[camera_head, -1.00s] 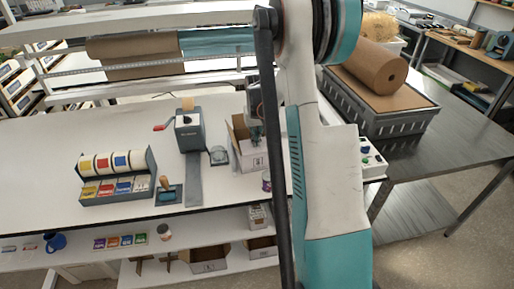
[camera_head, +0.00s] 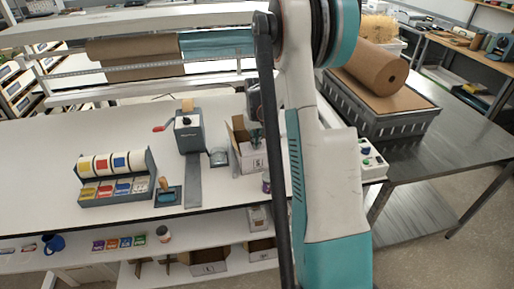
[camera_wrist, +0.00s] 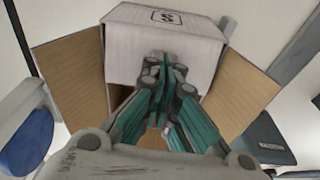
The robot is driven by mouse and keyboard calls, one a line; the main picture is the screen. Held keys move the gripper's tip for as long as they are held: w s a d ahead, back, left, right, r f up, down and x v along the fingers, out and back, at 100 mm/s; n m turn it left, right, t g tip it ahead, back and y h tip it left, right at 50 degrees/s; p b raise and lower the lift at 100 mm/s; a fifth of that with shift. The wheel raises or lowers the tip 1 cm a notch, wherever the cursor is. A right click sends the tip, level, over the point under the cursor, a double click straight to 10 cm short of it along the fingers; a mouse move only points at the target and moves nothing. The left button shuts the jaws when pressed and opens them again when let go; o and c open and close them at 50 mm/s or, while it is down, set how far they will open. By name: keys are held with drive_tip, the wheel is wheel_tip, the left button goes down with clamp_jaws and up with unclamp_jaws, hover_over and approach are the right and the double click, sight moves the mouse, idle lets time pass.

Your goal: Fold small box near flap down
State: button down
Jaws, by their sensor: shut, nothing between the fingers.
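The small box (camera_head: 252,158) stands on the white table, white outside and brown inside, with an S label on its near face. In the wrist view its white labelled face (camera_wrist: 165,42) is at the top. One brown side flap (camera_wrist: 72,70) spreads out at left and another (camera_wrist: 243,92) at right. My gripper (camera_wrist: 166,66) is shut and empty, its fingertips at the edge of the white face, between the side flaps. I cannot tell whether they touch it. In the head view my gripper (camera_head: 256,137) is over the box. The near flap's state is unclear, and the fingers hide part of the opening.
A grey tape dispenser (camera_head: 189,135) and a small grey dish (camera_head: 218,157) stand left of the box. A rack of label rolls (camera_head: 147,182) is farther left. A purple-marked cup (camera_head: 266,183) is at the table's front edge.

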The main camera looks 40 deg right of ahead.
drive_tip(key=shift+f+b, duration=0.35)
drive_tip(key=shift+f, duration=0.15)
drive_tip(key=shift+r, duration=0.15)
idle(0.3)
wheel_tip(320, 180, up, 9)
drive_tip(key=p, duration=0.4)
idle(0.4)
drive_tip(key=shift+a, duration=0.1)
